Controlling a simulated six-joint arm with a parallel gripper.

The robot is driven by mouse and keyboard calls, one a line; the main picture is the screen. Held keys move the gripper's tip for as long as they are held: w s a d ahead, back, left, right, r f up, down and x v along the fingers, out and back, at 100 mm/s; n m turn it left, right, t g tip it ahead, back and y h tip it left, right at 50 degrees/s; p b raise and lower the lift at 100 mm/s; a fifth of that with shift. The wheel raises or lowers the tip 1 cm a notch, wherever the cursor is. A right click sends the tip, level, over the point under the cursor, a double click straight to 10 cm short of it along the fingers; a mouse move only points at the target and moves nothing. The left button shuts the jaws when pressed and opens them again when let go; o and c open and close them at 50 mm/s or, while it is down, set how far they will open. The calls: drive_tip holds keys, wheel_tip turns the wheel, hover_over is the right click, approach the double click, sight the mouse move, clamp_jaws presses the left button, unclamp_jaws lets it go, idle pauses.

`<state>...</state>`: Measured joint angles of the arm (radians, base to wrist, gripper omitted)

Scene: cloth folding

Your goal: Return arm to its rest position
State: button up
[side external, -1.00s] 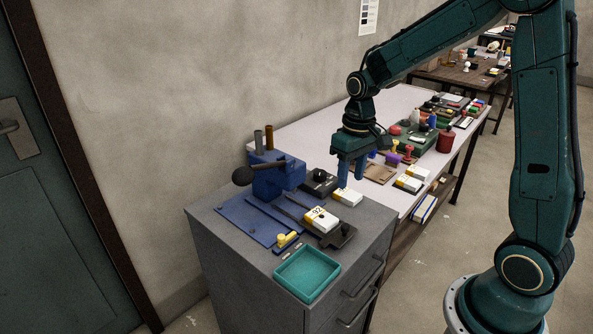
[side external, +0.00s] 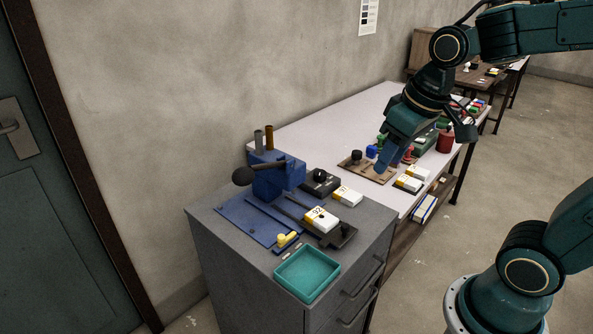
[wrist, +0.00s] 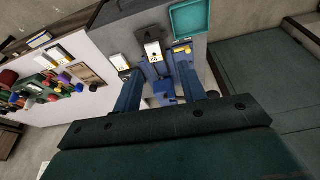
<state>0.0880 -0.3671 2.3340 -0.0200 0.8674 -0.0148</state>
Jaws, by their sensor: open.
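My gripper (side external: 390,160) hangs tilted in the air above the long white table in the side external view, its blue fingers pointing down and to the left. In the wrist view my gripper (wrist: 158,80) shows two blue fingers spread apart, with nothing held between them. The grey cabinet and its items show beyond the fingers. No cloth is in view.
A grey cabinet (side external: 228,242) bears a blue lever press (side external: 277,176), a teal tray (side external: 307,274) and white-and-yellow boxes (side external: 320,220). The white table (side external: 318,127) holds a wooden stamp board (side external: 362,172) and a red container (side external: 446,141). A wall stands behind.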

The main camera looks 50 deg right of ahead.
drive_tip(key=s+a+r+t, duration=0.1)
drive_tip(key=s+a+t, duration=0.1)
drive_tip(key=s, duration=0.5)
drive_tip(key=shift+s+r+n, duration=0.3)
drive_tip(key=shift+s, duration=0.05)
